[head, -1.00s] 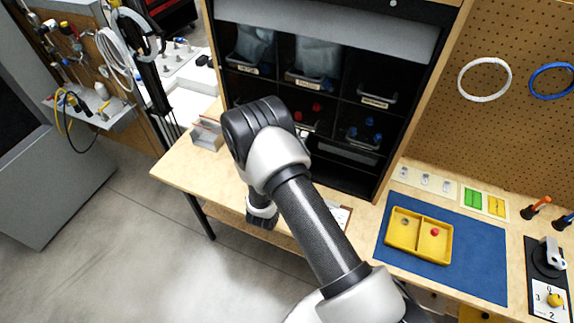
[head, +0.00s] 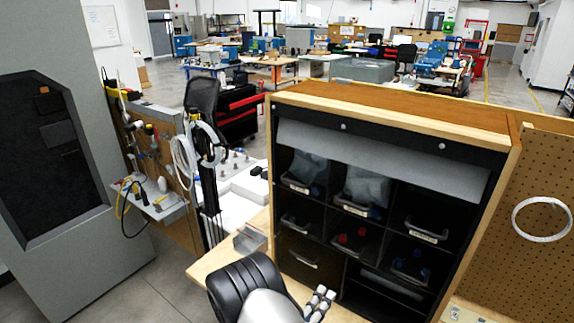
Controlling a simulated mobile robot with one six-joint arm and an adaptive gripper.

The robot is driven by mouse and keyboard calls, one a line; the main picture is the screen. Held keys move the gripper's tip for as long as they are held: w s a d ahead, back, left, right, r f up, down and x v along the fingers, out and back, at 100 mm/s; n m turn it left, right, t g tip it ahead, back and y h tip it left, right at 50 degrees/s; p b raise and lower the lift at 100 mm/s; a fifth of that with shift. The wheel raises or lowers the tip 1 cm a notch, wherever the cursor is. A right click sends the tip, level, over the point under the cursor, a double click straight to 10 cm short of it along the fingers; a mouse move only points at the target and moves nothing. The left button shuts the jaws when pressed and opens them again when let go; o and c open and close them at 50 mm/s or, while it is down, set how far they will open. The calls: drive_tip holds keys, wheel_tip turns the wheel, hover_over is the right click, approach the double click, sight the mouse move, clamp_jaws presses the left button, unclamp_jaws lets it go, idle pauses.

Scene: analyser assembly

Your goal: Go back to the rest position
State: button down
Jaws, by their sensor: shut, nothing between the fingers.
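My arm (head: 250,290) shows at the bottom of the head view, in front of the shelf cabinet. Just right of it, a small grey-and-black part of my gripper (head: 321,302) shows at the bottom edge, with its fingers together and nothing held. The rest of the arm is below the picture.
The black shelf cabinet (head: 402,122) with wooden sides and several bins stands close in front. A pegboard (head: 550,185) with a white ring (head: 541,219) is at right. Open floor lies lower left.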

drive_tip(key=s+d+r+m+g+h+b, duration=0.2)
drive_tip(key=s+d+r+m+g+h, duration=0.3)
drive_tip(key=d+r+m+g, duration=0.7)
drive_tip(key=s+d+r+m+g+y+b, duration=0.1)
drive_tip(key=s+m+g+y, duration=0.1)
drive_tip(key=s+m, duration=0.3)
drive_tip(key=s+d+r+m+g+y, duration=0.1)
drive_tip(key=s+d+m+g, duration=0.1)
drive_tip(key=s+m, duration=0.35)
drive_tip(key=s+a+m+y+b, duration=0.1)
drive_tip(key=s+a+m+y, duration=0.2)
drive_tip(key=s+m+y, duration=0.35)
drive_tip(key=s+a+m+y+b, duration=0.2)
drive_tip(key=s+a+m+y, duration=0.15)
drive_tip(key=m, duration=0.65)
drive_tip(key=a+m+t+y, duration=0.1)
drive_tip(key=m, duration=0.1)
drive_tip(key=a+r+m+t+y, duration=0.1)
drive_tip(key=a+m+t+y, duration=0.1)
drive_tip(key=a+r+m+t+y+b, duration=0.1)
drive_tip(key=a+m+t, duration=0.1)
drive_tip(key=m, duration=0.1)
drive_tip(key=shift+s+a, duration=0.25)
